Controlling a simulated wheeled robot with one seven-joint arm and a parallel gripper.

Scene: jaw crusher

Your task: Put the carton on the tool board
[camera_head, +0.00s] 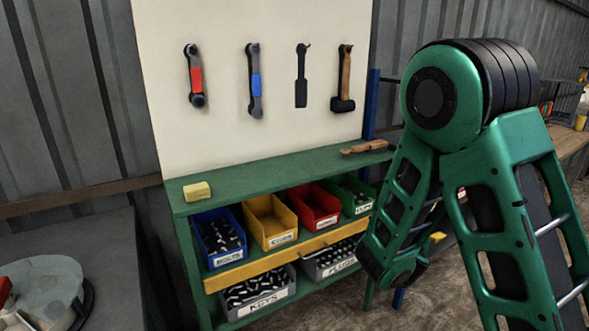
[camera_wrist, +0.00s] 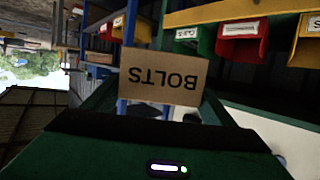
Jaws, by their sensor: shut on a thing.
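The carton (camera_wrist: 163,77) is a brown cardboard box labelled BOLTS, and its label is upside down in the wrist view. My gripper (camera_wrist: 163,101) is shut on it; the fingertips are mostly hidden. In the head view my green arm stands at the right, and I cannot make out the gripper or the carton there. The tool board (camera_head: 220,60) is the upright cream panel left of my arm, with a green shelf (camera_head: 260,172) at its foot. Two wrenches, a dark tool and a hammer hang on the panel.
A yellow block (camera_head: 197,191) lies at the shelf's left end and a wooden-handled tool (camera_head: 363,147) at its right end. Between them the shelf top is clear. Blue, yellow, red and green bins stand below. A grey table (camera_head: 110,235) is at the left.

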